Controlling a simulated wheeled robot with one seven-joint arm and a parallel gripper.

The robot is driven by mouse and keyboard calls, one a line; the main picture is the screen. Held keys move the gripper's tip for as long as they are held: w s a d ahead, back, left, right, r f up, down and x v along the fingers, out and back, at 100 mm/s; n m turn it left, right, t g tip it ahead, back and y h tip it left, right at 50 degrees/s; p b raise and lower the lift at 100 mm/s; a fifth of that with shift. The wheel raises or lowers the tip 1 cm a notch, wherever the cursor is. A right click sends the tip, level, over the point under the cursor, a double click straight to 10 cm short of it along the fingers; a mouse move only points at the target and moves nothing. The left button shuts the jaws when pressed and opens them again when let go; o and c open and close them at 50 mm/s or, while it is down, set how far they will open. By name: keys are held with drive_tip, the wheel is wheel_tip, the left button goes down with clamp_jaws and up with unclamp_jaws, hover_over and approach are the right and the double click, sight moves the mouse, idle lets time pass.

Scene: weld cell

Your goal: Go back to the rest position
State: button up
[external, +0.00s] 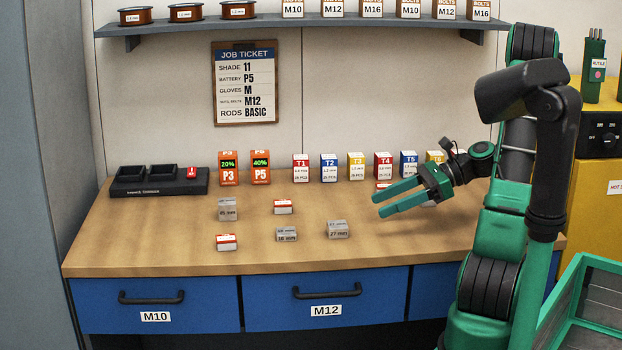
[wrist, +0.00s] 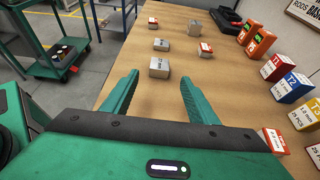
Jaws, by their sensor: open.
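My gripper (external: 392,202) is at the right part of the workbench, above its wooden top (external: 160,235), with its fingers pointing left. The two green fingers are spread apart, and nothing is between them. They also show in the wrist view (wrist: 158,97), pointing along the bench. A grey block marked 27 mm (external: 338,230) sits on the bench left of the fingertips. It shows in the wrist view (wrist: 160,68) beyond the fingertips. More grey blocks (external: 286,234) (external: 228,209) and red-and-white boxes (external: 283,206) (external: 227,242) lie further left.
A row of small T-labelled boxes (external: 329,168) stands along the wall behind my gripper. Orange P3 and P5 packs (external: 229,169) and a black charger (external: 160,182) stand left. A shelf (external: 300,24) hangs above. A green crate (external: 590,300) is at lower right. The bench's front strip is clear.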

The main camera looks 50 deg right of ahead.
drive_tip(key=w+a+n, duration=0.2)
drive_tip(key=a, duration=0.2)
drive_tip(key=w+a+n+g, duration=0.1)
drive_tip(key=a+n, duration=0.1)
drive_tip(key=a, duration=0.2)
drive_tip(key=w+a+n+h, duration=0.1)
drive_tip(key=w+a+n, duration=0.1)
drive_tip(key=a, duration=0.3)
drive_tip(key=shift+w+f+g, duration=0.25)
drive_tip(key=shift+w+g, duration=0.05)
drive_tip(key=shift+g, duration=0.1)
drive_tip(key=a+n, duration=0.2)
drive_tip(key=a, duration=0.1)
drive_tip(key=a+n, duration=0.1)
drive_tip(key=a, duration=0.1)
drive_tip(key=shift+w+a+f+g+h, duration=0.15)
drive_tip(key=shift+w+a+g+h, duration=0.05)
drive_tip(key=shift+w+g+h, duration=0.1)
drive_tip(key=s+a+f+n+g+h, duration=0.25)
drive_tip(key=s+n+g+h, duration=0.2)
drive_tip(key=s+n, duration=0.4)
drive_tip(key=s+d+r+n+g+h, duration=0.2)
drive_tip(key=s+d+r+n+h, duration=0.1)
drive_tip(key=s+d, duration=1.1)
drive_tip(key=shift+s+d, duration=0.4)
drive_tip(key=shift+s, duration=0.8)
drive_tip(key=shift+g, duration=0.25)
drive_tip(key=shift+w+f, duration=0.3)
drive_tip(key=shift+w, duration=0.35)
